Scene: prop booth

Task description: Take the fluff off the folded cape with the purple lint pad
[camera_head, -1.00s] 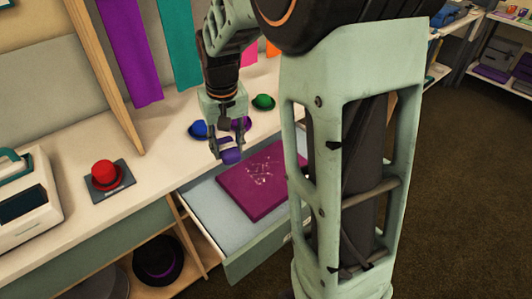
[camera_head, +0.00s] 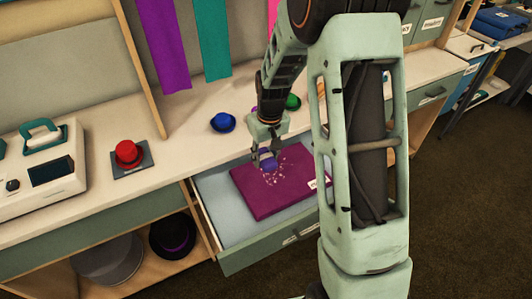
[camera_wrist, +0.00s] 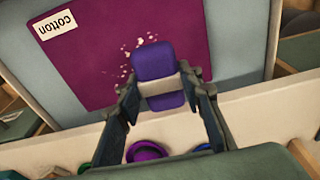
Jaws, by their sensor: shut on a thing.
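The folded cape (camera_head: 262,200) is a flat magenta bundle lying in an open drawer. Pale fluff (camera_head: 277,172) is scattered over its upper middle, and the wrist view shows more flecks (camera_wrist: 127,68) beside the pad. My gripper (camera_head: 266,163) is shut on the purple lint pad (camera_wrist: 153,61), a rounded block with a pale band. The pad is over the fluffy part of the cape; I cannot tell whether it touches. It hides some of the fluff.
The open drawer (camera_head: 222,212) juts out below the counter (camera_head: 95,195).

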